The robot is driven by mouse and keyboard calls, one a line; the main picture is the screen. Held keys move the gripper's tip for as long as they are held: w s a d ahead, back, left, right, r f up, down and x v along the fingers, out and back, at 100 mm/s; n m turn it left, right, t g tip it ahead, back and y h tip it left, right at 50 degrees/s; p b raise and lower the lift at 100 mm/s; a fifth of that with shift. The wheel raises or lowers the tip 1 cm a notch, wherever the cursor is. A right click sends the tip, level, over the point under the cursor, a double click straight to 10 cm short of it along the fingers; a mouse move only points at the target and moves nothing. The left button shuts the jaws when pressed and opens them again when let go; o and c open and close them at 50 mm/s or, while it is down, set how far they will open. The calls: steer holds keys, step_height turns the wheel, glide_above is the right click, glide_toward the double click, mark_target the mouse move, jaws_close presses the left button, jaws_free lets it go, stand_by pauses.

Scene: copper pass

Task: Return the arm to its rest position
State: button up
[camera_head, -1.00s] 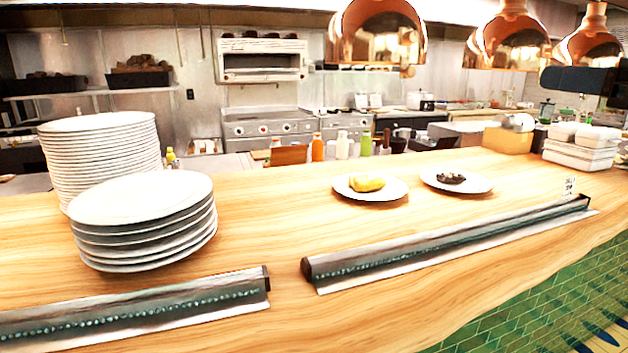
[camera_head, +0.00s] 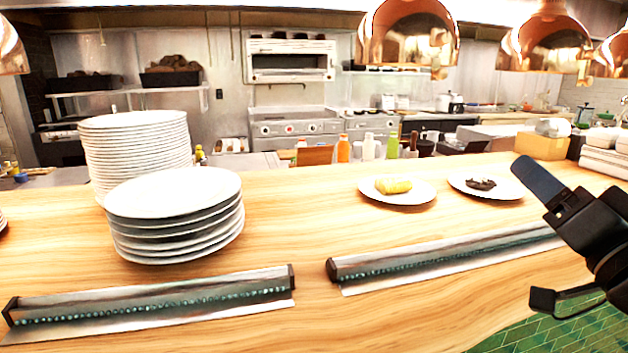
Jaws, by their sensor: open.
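My gripper (camera_head: 541,240) shows at the right edge of the head view, black, with its two fingers spread wide apart. It is open and nothing shows between the fingers. It appears in front of the wooden counter, over its right part and front edge. The rest of my arm is mostly out of the picture to the right.
The wooden counter (camera_head: 300,242) holds a tall plate stack (camera_head: 140,158) and a shorter one (camera_head: 175,215). Plates with yellow food (camera_head: 393,186) and dark food (camera_head: 481,184) stand near my gripper. Metal rails (camera_head: 150,305) line the front. Copper lamps (camera_head: 408,38) hang above.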

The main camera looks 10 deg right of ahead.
steer(key=s+a+f+g+h, duration=0.1)
steer(key=s+a+f, duration=0.3)
steer(key=f, duration=0.3)
steer(key=s+a+f+m+g, duration=0.1)
steer(key=s+a+f+g, duration=0.1)
steer(key=s+a+f, duration=0.4)
steer(key=s+a+f+g+h, duration=0.1)
steer(key=s+a+f, duration=0.15)
steer(key=f, duration=0.55)
steer(key=s+a+f+n+g+y, duration=0.1)
steer(key=s+n, duration=0.3)
steer(key=s, duration=0.6)
steer(key=s+a+f+n+g+y, duration=0.1)
steer(key=s+f+n+y, duration=0.2)
steer(key=s, duration=0.8)
steer(key=shift+a+f+n, duration=0.3)
steer(key=shift+f+n, duration=0.2)
steer(key=shift+f, duration=0.1)
